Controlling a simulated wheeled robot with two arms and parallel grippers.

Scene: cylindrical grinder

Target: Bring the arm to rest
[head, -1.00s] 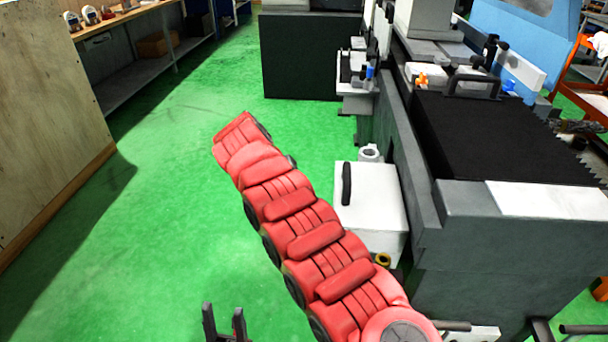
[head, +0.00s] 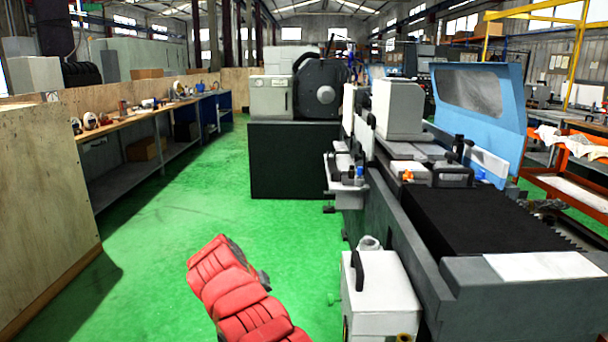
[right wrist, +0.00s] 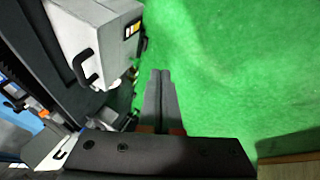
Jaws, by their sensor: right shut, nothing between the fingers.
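My red arm (head: 238,295) reaches up from the bottom edge in the head view, above the green floor and left of the grinder (head: 400,225). My right gripper shows in the right wrist view (right wrist: 160,74). Its two grey fingers are together with nothing between them, over bare green floor. No gripper fingers show in the head view, and my left gripper is out of sight.
A white box with a dark handle (head: 380,295) stands beside the grinder; a similar box (right wrist: 95,38) is left of the fingers in the wrist view. A workbench (head: 150,112) and plywood wall (head: 45,195) stand left. Green floor (head: 180,200) is clear between.

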